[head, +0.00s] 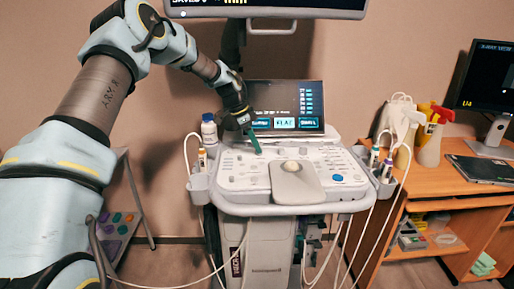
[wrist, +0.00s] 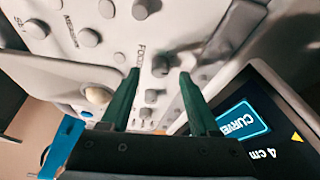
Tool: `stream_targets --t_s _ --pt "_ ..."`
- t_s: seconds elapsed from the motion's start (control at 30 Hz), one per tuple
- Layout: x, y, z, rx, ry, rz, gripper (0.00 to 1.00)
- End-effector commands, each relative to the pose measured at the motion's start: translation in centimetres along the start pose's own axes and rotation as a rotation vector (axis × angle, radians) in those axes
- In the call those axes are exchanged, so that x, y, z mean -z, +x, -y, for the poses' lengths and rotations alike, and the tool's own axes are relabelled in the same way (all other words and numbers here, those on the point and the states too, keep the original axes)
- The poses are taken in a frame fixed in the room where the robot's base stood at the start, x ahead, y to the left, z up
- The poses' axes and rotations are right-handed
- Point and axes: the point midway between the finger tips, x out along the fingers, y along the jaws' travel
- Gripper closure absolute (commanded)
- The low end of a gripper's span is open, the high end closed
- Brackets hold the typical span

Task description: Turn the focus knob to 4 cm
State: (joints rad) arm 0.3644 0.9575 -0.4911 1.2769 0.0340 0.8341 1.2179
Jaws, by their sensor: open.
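The ultrasound cart's grey control panel (head: 235,172) carries several knobs and buttons. In the wrist view, a dark round knob (wrist: 160,66) sits beside a partly cut-off label that seems to read FOCUS. My gripper (wrist: 159,73) has its two green fingers apart, one on each side of this knob in the picture. I cannot tell whether they touch it. In the head view my gripper (head: 255,146) points down at the panel's upper left, and the knob is too small to make out. The touchscreen (head: 284,105) shows "4 cm" beside a yellow triangle in the wrist view (wrist: 262,152).
Other knobs (wrist: 90,38) lie close by on the panel. A white bottle (head: 209,131) stands left of the touchscreen. Probes with hanging cables sit at both panel sides. A wooden desk (head: 440,179) with spray bottles and a monitor (head: 487,80) is at right.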

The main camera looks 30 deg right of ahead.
Motion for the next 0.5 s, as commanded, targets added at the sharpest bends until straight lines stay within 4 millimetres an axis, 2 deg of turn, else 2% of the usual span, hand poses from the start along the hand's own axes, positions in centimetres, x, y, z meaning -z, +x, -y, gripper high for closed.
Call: stream_targets --t_s 0.3,0.5 --pt "-0.1 -6.1 0.1 0.005 0.001 0.000 0.38" --pt "0.0 -8.5 0.0 0.003 0.001 0.000 0.38"
